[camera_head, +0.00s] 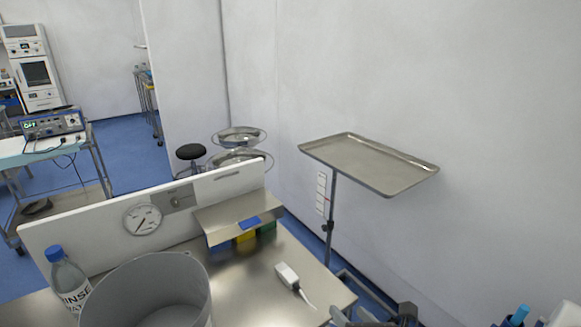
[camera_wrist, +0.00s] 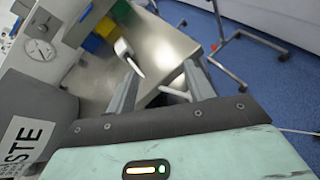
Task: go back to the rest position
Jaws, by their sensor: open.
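My gripper (camera_wrist: 163,70) is open in the wrist view, with its two grey fingers spread apart and nothing held between them. The fingers point toward the front edge of the steel table (camera_wrist: 165,42).
A grey bin (camera_head: 150,285) and a rinse bottle (camera_head: 68,278) stand at left. A tray stand (camera_head: 370,163) rises behind the table at right. Blue-topped items (camera_head: 520,315) show bottom right.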

